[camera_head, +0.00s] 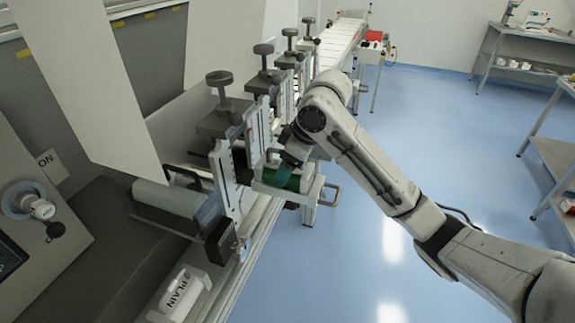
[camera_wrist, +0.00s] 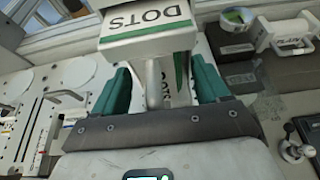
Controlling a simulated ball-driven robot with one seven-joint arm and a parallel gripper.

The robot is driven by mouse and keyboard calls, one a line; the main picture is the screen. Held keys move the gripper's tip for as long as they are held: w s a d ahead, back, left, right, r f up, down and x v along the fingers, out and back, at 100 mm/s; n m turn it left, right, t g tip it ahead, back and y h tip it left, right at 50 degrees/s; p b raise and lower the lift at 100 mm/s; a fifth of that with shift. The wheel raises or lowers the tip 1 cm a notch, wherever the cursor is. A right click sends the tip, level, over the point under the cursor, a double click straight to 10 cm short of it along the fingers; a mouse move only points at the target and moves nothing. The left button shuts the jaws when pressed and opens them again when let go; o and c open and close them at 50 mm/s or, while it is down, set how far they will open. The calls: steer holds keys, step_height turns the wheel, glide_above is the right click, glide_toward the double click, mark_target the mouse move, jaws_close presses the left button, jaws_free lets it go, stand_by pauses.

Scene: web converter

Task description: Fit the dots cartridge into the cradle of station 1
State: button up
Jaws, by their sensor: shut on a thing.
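The dots cartridge (camera_wrist: 148,40) is a white block with a green stripe and the word DOTS, upside down in the wrist view. My gripper (camera_wrist: 157,78) has its two teal fingers on either side of the cartridge's pale grip and is shut on it. In the head view my gripper (camera_head: 290,160) is beside the row of stations, and a green and white part sits just below it. Several stations with dark knobs run away from me; the nearest station (camera_head: 222,122) is at the left. No station number is legible, and the cradle under my gripper is partly hidden.
A white cartridge marked PLAIN (camera_head: 185,292) lies at the lower front; it also shows in the wrist view (camera_wrist: 290,38). A control panel with an ON switch (camera_head: 40,208) is at the left. Workbenches (camera_head: 535,42) stand far right. The blue floor (camera_head: 440,130) is open.

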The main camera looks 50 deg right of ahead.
steer(key=shift+f, duration=0.1)
steer(key=o, duration=1.4)
steer(key=v, duration=1.2)
